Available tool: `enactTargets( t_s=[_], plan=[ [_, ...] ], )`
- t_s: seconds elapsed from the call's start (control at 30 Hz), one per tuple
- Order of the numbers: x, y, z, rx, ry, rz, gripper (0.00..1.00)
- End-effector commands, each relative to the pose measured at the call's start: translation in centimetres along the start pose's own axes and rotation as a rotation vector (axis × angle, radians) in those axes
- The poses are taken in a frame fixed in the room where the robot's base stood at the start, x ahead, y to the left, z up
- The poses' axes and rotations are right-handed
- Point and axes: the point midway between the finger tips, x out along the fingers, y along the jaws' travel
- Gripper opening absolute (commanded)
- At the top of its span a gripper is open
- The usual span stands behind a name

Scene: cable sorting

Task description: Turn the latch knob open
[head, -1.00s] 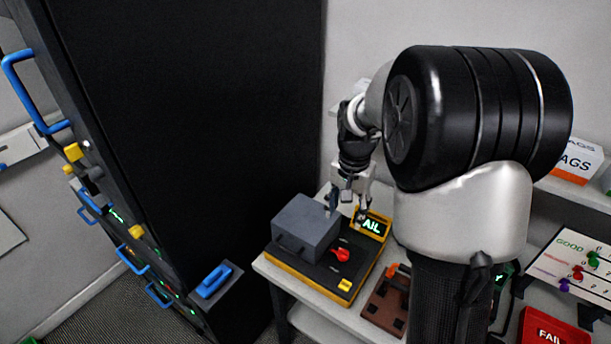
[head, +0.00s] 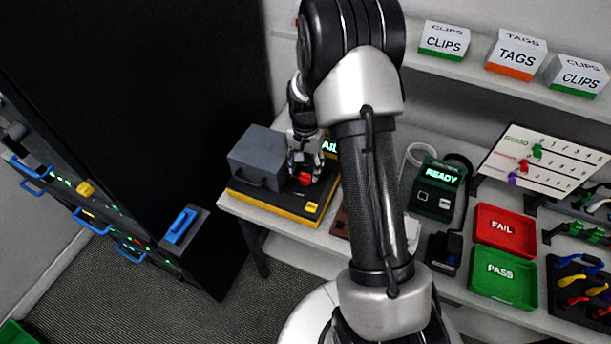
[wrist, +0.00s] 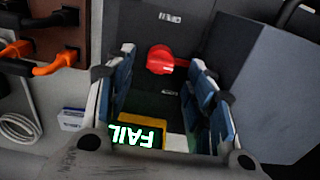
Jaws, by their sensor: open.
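The red latch knob (head: 305,179) sits on the dark top of the yellow-edged fixture, beside the grey box. In the wrist view the red knob (wrist: 160,60) shows between my two blue-padded fingertips, with a gap on each side. My gripper (head: 304,165) is over the knob and points down, with its fingers spread and nothing held. The fingers partly cover the knob in the head view. Whether they reach down to the knob's height is hard to tell.
The grey box (head: 258,154) with a handle stands just left of the knob. A lit display reading FAIL (wrist: 137,134) is close by. Red (head: 503,228) and green (head: 503,275) trays lie further right. A tall black cabinet (head: 150,100) stands at the left.

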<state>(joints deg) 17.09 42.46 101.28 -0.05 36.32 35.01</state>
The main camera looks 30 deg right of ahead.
Motion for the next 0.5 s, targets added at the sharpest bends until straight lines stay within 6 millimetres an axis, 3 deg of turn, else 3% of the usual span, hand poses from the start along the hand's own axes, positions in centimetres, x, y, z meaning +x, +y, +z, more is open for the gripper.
enactTargets(
  t_s=[0.2, 0.5],
  plan=[
    [3.1, 0.0, 0.0, 0.000, 0.000, 0.000, 0.49],
    [3.9, 0.0, 0.0, 0.000, 0.001, -0.001, 0.49]
  ],
)
